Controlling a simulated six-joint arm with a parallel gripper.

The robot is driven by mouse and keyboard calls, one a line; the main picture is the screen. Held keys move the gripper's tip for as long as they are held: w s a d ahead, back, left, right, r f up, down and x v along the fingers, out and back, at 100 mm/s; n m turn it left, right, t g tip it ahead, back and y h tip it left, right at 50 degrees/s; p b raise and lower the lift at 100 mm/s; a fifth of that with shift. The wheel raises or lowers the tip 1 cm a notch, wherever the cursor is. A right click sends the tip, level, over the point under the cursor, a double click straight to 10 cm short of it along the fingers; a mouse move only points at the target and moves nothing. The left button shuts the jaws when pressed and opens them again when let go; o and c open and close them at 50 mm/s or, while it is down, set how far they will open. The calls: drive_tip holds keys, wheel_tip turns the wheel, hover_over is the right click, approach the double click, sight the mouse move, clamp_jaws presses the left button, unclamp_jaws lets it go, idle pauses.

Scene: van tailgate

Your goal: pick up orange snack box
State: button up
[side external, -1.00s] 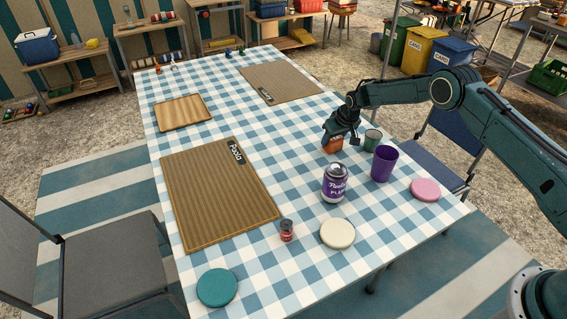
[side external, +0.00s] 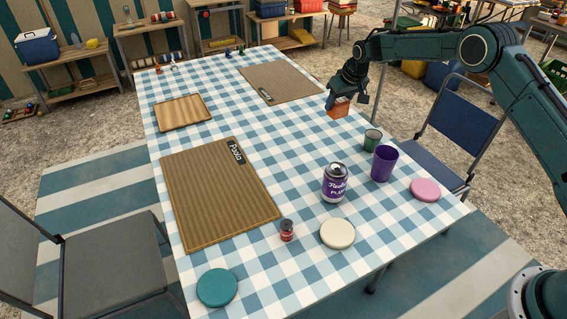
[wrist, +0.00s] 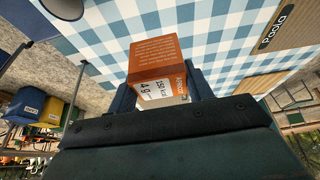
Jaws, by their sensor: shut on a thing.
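The orange snack box (side external: 339,107) is in my gripper (side external: 338,98), held up in the air above the right side of the checked table. In the wrist view the box (wrist: 155,60) sits between the two dark fingers of my gripper (wrist: 160,92), which are shut on its sides. An orange face with small print and a white label face show there. In the side view, the gripper covers the upper part of the box.
A green cup (side external: 372,139), a purple cup (side external: 383,163) and a purple can (side external: 335,183) stand on the table (side external: 285,165). Nearby lie a pink disc (side external: 425,189) and a cream disc (side external: 337,233). A small red jar (side external: 287,230) stands left of them. A blue chair (side external: 455,125) is at the right.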

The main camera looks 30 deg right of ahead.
drive_tip(key=shift+r, duration=3.05)
